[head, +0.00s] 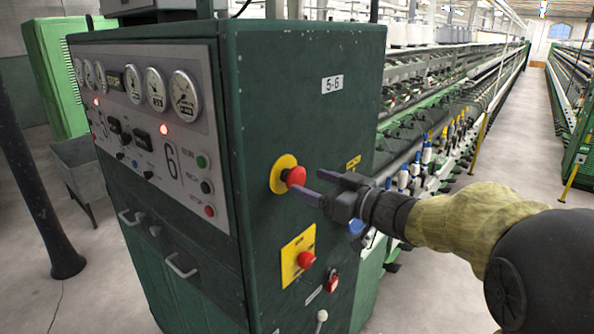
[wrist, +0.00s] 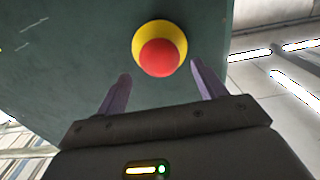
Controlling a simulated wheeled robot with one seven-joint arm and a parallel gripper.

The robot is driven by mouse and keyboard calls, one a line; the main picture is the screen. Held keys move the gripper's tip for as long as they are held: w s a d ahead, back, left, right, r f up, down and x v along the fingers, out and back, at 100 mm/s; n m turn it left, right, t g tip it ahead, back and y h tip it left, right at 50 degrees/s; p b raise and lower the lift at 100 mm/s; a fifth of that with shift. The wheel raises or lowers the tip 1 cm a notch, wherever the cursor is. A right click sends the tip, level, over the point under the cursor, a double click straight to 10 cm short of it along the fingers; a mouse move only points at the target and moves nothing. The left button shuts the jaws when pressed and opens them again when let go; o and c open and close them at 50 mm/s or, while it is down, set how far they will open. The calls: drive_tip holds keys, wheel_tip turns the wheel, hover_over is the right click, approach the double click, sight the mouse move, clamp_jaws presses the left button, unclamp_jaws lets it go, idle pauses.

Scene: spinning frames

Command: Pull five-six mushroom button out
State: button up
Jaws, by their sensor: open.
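The red mushroom button (head: 296,177) sits on a round yellow collar (head: 281,174) on the green cabinet's side panel, below the 5-6 label (head: 332,84). My gripper (head: 316,187) is open and empty, with its fingers pointing at the panel close to the button. In the wrist view the red button (wrist: 160,57) with its yellow ring (wrist: 158,32) lies ahead, roughly between and beyond the fingertips of my gripper (wrist: 158,72). I cannot tell whether any finger touches the button.
A second red button (head: 306,259) on a yellow square plate is lower on the same panel, with a red switch (head: 333,283) and a white knob (head: 321,316) beneath. The control face with gauges (head: 184,97) is at left. Spinning frames stand behind at right, beside an aisle (head: 520,130).

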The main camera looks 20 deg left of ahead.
sight(301, 179)
drive_tip(key=p+x, duration=0.1)
drive_tip(key=x, duration=0.4)
drive_tip(key=shift+w+a, duration=0.1)
drive_tip(key=shift+a, duration=0.05)
drive_tip(key=c, duration=1.3)
drive_tip(key=shift+s+d, duration=0.25)
drive_tip(key=shift+d, duration=0.4)
drive_tip(key=shift+a, duration=0.1)
drive_tip(key=shift+f, duration=0.1)
drive_tip(key=o, duration=1.3)
